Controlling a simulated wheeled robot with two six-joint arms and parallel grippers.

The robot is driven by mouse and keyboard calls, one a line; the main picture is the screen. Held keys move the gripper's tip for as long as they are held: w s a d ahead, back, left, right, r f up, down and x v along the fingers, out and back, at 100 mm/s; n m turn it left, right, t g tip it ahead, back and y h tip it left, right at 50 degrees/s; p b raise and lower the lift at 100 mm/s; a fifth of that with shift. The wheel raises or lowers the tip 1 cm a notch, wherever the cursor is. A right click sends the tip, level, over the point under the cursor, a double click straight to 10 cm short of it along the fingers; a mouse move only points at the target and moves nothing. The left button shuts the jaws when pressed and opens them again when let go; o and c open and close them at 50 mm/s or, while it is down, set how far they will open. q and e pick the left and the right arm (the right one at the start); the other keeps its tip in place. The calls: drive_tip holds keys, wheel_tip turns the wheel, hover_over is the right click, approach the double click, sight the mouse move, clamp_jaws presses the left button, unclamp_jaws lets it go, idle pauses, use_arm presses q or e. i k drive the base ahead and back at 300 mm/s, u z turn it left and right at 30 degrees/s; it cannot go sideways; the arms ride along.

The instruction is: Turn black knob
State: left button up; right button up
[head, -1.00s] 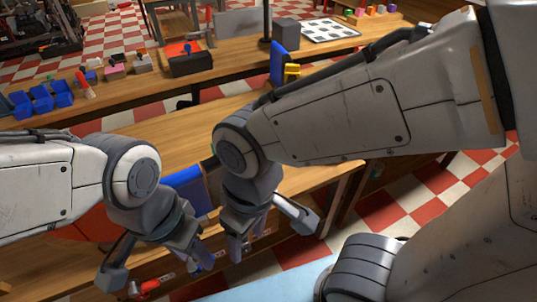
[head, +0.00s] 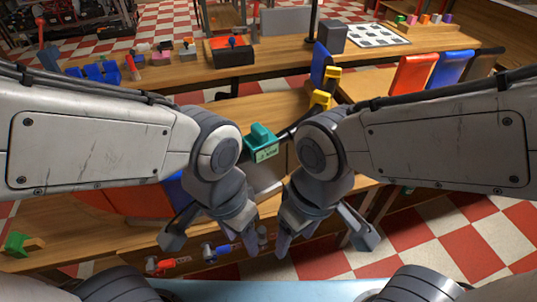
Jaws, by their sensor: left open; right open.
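I cannot make out for certain which thing is the black knob. A small pink block with a dark top (head: 160,52) stands on the back bench, too small to read. Below the front bench's edge sit a red valve handle (head: 168,265), a blue one (head: 217,251) and a greyish piece (head: 263,238) partly beside my fingers. My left gripper (head: 210,239) is open and empty, pointing down in front of the bench near the blue handle. My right gripper (head: 322,241) is open and empty, just to its right. Neither visibly touches anything.
Checkered floor (head: 460,225) is open at right.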

sight(263, 247)
drive_tip(key=u, duration=1.65)
drive_tip(key=k, duration=0.9)
drive_tip(key=z, duration=1.05)
